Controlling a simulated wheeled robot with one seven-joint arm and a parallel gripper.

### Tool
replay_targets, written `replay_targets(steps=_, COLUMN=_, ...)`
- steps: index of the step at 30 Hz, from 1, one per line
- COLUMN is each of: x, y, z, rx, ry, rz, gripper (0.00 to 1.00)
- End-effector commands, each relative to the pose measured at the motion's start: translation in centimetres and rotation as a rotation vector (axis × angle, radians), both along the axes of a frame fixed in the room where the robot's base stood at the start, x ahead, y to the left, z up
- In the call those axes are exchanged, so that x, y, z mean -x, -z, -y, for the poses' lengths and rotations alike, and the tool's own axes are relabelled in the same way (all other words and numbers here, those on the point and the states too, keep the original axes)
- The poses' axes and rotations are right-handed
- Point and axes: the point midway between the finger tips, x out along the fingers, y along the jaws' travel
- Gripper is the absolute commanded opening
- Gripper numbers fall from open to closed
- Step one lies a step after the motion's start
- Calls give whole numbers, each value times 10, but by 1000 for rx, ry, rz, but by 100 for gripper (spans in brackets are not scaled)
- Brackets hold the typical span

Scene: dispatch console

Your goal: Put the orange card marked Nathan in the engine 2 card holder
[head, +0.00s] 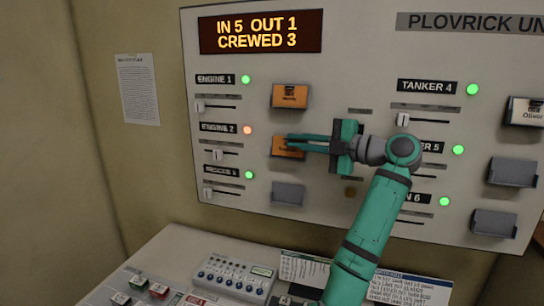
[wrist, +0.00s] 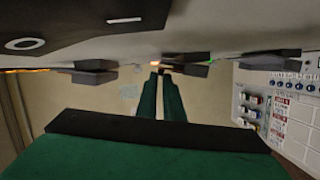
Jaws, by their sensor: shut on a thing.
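The orange card (head: 286,152) is at the engine 2 card holder position, right of the "ENGINE 2" label (head: 218,128). Its name is too small and too covered to read. My gripper (head: 290,141) reaches in from the right, with its teal fingers shut on the card and covering part of it. The holder behind or around the card is hardly visible, and I cannot tell how deep the card sits in it. In the wrist view my fingers (wrist: 161,76) meet near a dark holder shape, and the card cannot be made out there.
Another orange card (head: 290,95) sits in the engine 1 holder above. An empty grey holder (head: 288,194) is below. The engine 2 light (head: 248,130) glows orange; other visible lights are green. A white card marked Oliver (head: 526,112) is at right. The desk (head: 160,250) slopes below.

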Motion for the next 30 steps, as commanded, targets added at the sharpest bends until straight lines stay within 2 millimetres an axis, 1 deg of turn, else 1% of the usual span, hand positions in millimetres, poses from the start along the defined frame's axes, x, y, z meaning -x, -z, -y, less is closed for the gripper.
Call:
replay_targets(steps=7, x=-3, y=4, z=1, rx=-2, ry=1, rz=-5, gripper=0)
replay_targets(steps=8, x=-3, y=4, z=1, rx=-2, ry=1, rz=-5, gripper=15)
replay_targets(steps=9, x=-3, y=4, z=1, rx=-2, ry=1, rz=-6, gripper=24)
replay_targets(steps=10, x=-3, y=4, z=1, rx=-2, ry=1, rz=-6, gripper=29)
replay_targets(steps=18, x=-4, y=6, z=2, rx=-3, ry=1, rz=-9, gripper=29)
replay_targets(steps=21, x=-2, y=6, z=5, rx=-4, ry=2, rz=-9, gripper=29)
replay_targets(steps=23, x=1, y=5, z=10, rx=-3, ry=4, rz=-10, gripper=29)
replay_targets(steps=26, x=10, y=4, z=23, rx=-3, ry=6, rz=-8, gripper=29)
replay_targets(steps=30, x=27, y=0, z=44, rx=-1, ry=5, rz=-4, gripper=29)
